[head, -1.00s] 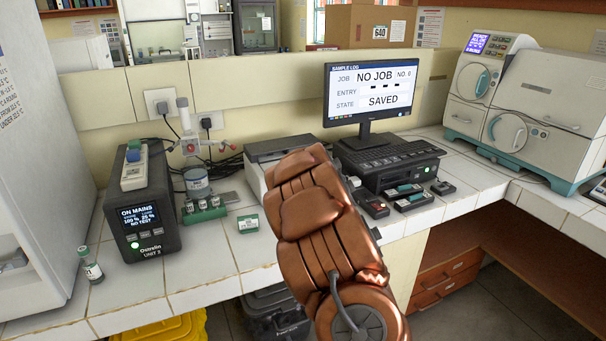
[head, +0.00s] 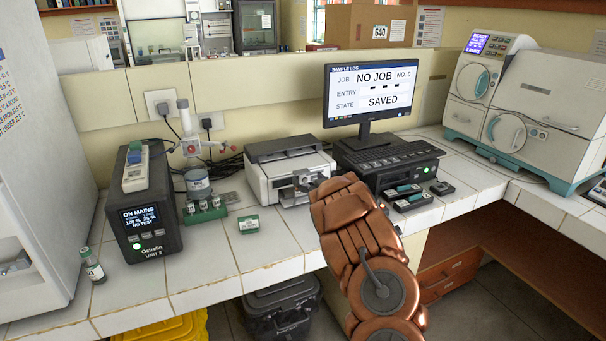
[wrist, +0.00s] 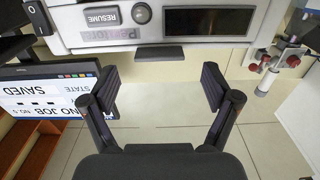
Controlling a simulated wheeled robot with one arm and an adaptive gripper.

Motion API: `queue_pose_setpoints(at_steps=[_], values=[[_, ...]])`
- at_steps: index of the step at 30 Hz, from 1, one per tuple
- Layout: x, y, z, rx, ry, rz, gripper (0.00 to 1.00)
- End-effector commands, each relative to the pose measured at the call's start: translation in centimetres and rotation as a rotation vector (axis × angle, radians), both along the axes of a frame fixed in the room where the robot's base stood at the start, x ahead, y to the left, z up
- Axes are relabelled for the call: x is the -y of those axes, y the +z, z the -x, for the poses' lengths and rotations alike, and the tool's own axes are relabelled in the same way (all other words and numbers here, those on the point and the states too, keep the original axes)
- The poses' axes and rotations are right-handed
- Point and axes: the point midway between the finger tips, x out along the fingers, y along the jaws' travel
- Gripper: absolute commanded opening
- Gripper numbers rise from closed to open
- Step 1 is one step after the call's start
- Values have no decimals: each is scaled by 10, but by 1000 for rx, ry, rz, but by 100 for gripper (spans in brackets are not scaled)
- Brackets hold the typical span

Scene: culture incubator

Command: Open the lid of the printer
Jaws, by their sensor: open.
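The printer (head: 291,186) is a white box with a dark grey lid (head: 283,149) on the counter, left of the monitor. Its lid looks shut in the head view. In the wrist view the printer (wrist: 75,40) fills the top, with a RESUME button (wrist: 101,17), a round button and a dark window. A dark tab (wrist: 158,53) sticks out from its edge. My gripper (head: 308,181) is at the printer's front right. In the wrist view my gripper (wrist: 158,82) is open and empty, its fingers apart on either side of the tab and a little short of it.
The monitor (head: 370,92) stands right of the printer, on a black unit with a keyboard (head: 389,152). Small dark devices (head: 408,198) lie in front of it. A green vial rack (head: 205,212) and a green-white box (head: 248,224) are at left. A white apparatus (head: 525,110) stands far right.

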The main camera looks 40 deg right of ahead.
Motion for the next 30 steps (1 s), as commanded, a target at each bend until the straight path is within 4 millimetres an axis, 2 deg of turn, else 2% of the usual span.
queue_pose_setpoints(at_steps=[15,30], values=[[13,-1,-36,-1,-1,-3,88],[15,-2,-41,-2,-2,-4,86]])
